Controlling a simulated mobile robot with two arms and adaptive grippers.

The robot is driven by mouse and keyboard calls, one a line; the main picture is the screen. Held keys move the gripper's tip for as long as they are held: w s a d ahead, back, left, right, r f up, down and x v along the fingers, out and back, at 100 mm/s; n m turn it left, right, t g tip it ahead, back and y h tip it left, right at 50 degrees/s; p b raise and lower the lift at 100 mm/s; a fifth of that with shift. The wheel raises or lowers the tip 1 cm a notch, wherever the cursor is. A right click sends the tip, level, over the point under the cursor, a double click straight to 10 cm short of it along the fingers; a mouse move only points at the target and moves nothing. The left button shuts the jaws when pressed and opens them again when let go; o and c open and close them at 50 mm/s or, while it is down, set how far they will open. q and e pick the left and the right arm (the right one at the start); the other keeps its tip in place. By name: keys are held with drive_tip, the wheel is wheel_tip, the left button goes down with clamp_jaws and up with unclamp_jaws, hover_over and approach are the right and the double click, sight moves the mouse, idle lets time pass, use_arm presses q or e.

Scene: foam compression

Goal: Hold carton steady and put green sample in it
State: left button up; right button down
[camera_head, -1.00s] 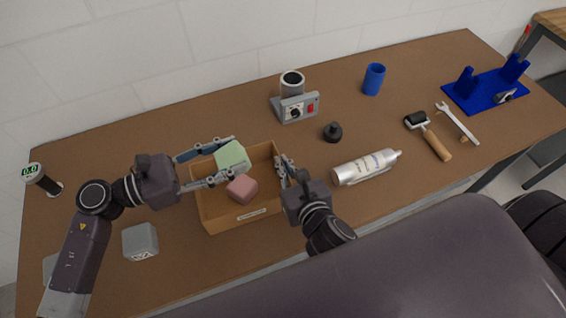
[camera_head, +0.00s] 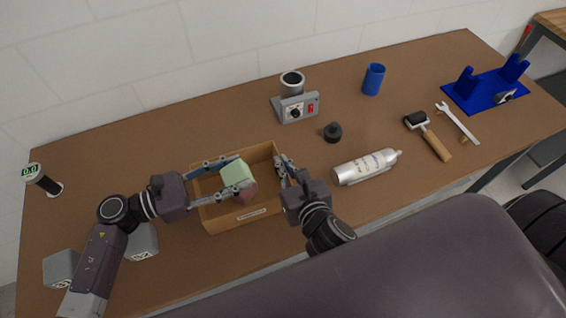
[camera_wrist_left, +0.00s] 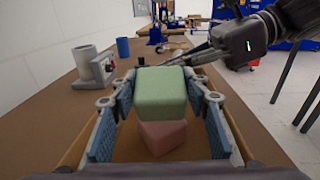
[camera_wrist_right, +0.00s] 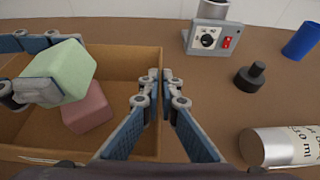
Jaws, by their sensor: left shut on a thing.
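The open brown carton (camera_head: 237,219) stands near the front of the table. My left gripper (camera_head: 233,178) reaches over it and is shut on the green sample (camera_head: 237,171), a pale green block. The green sample also shows between the fingers in the left wrist view (camera_wrist_left: 161,92). It is held in or just over the carton, tilted. A red block (camera_wrist_right: 88,110) lies in the carton, lower than the green sample and partly hidden by it. My right gripper (camera_wrist_right: 160,82) is at the carton's right wall, one finger on each side, closed on it.
Grey blocks (camera_head: 61,268) lie at front left, near my left arm. A silver bottle (camera_head: 366,166) and a black weight (camera_head: 333,132) are right of the carton. A grey device (camera_head: 296,107) and blue cup (camera_head: 373,79) stand behind. The table left of the carton's back is clear.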

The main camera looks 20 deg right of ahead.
use_arm(q)
drive_tip(key=shift+f, duration=0.65)
drive_tip(key=o, duration=0.9)
drive_tip(key=a, duration=1.2)
drive_tip(key=shift+s+r, duration=0.25)
drive_tip(key=shift+s, duration=0.1)
use_arm(e)
drive_tip(key=c, duration=2.1)
unclamp_jaws()
